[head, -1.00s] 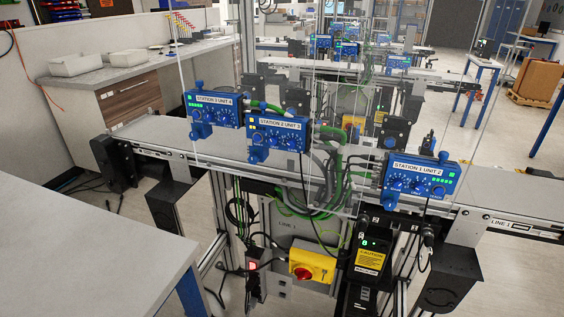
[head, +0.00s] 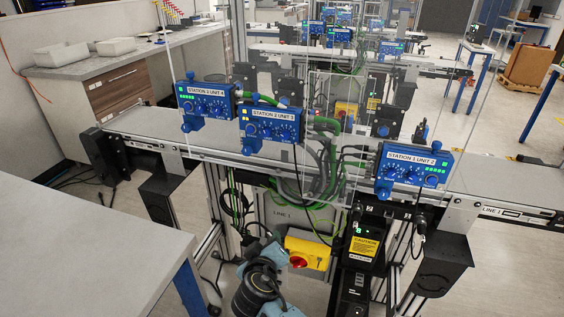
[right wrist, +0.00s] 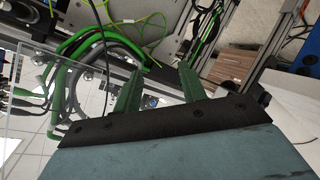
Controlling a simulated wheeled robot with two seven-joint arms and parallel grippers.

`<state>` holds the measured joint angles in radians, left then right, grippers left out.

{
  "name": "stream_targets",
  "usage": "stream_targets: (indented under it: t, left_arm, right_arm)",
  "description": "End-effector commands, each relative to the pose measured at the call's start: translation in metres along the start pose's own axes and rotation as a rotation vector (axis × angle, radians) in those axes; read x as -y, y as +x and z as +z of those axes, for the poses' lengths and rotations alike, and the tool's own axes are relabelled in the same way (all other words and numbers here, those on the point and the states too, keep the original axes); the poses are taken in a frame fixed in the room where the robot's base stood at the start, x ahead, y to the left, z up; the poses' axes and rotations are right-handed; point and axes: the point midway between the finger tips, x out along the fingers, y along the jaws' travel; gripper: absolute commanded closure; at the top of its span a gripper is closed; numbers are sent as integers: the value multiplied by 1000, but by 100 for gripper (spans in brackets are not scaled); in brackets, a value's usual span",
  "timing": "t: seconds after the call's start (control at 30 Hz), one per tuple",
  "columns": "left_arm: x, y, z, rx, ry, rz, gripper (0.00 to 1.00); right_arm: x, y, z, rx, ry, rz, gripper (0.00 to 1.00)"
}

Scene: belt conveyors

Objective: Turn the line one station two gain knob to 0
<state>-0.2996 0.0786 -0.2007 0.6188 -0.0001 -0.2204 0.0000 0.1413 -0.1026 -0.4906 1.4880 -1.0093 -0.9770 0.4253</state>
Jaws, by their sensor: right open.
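The blue station 2 box (head: 270,124), labelled "STATION 2 UNIT 3", is mounted at the middle of the near conveyor. It has a row of small dark-blue knobs and yellow lights on its face. The knob captions and pointer settings are too small to read. My right arm shows at the bottom centre of the head view, below and apart from this box; its fingertips are not clear there. In the right wrist view my right gripper (right wrist: 159,70) has two green fingers apart with nothing between them. My left gripper is not in view.
A "STATION 3 UNIT 4" box (head: 205,101) is to the left and a "STATION 1 UNIT 2" box (head: 412,166) to the right. Clear panels and green cables stand around the boxes. A yellow switch box (head: 307,252) is close to my right arm. A grey table (head: 85,255) fills the lower left.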

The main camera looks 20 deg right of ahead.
Motion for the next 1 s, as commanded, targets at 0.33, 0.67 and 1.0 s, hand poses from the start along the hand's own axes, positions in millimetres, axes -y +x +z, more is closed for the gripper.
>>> stream_targets:
  t: [0.33, 0.67, 1.0]
  left_arm:
    - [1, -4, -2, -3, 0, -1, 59]
    - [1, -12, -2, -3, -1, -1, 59]
    - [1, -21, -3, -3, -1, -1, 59]
  right_arm:
    - [-131, -83, -147, -236, 279, 376, 59]
    - [-156, -48, -160, -245, 290, 395, 59]
    - [-182, 13, -170, -241, 290, 392, 59]
